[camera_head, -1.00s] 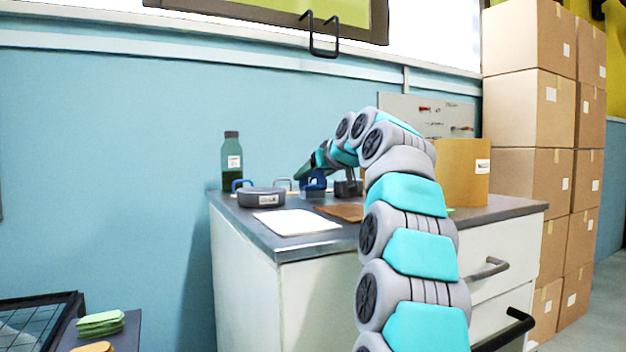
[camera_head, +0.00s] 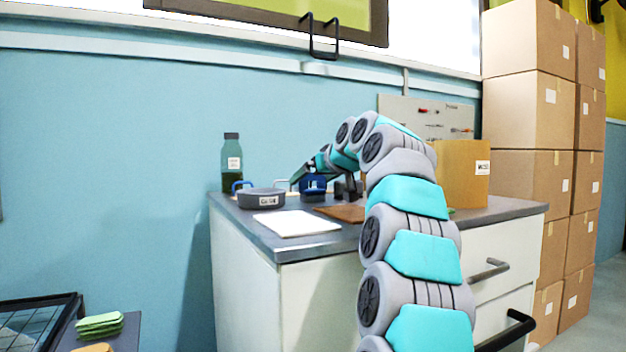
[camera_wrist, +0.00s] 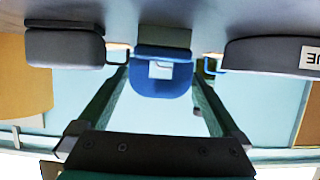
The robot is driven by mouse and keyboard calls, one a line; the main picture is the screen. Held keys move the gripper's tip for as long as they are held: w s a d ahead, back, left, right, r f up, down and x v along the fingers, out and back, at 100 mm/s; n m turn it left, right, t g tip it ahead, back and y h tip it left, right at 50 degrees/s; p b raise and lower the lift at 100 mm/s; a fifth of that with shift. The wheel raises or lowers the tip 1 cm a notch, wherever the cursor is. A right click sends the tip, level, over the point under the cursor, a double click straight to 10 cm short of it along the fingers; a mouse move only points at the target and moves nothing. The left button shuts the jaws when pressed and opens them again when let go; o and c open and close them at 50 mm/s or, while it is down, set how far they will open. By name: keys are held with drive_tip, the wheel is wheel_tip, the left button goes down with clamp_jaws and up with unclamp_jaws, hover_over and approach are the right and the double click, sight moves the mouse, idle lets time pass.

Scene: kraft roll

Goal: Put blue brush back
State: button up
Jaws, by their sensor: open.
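A blue rounded piece, apparently the blue brush (camera_head: 314,184), is upright on a small grey base on the counter, with a pale mark or handle on its face. In the wrist view, which is upside down, the blue piece (camera_wrist: 160,84) lies between my two dark green fingers, with its grey base (camera_wrist: 163,37) above it in the picture. My gripper (camera_wrist: 163,72) is open, with a finger on each side of the blue piece. I see no clear contact. In the head view my gripper (camera_head: 303,174) is small and partly merges with the things behind it.
A round grey dish (camera_head: 262,199) with a label and a blue loop at its side stands left. A green bottle (camera_head: 232,163) is behind it. A white sheet (camera_head: 297,223) and brown board (camera_head: 341,212) lie in front. A kraft roll (camera_head: 463,174) stands right.

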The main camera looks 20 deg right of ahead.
drive_tip(key=shift+r, duration=0.2)
drive_tip(key=v, duration=1.2)
drive_tip(key=shift+b, duration=0.4)
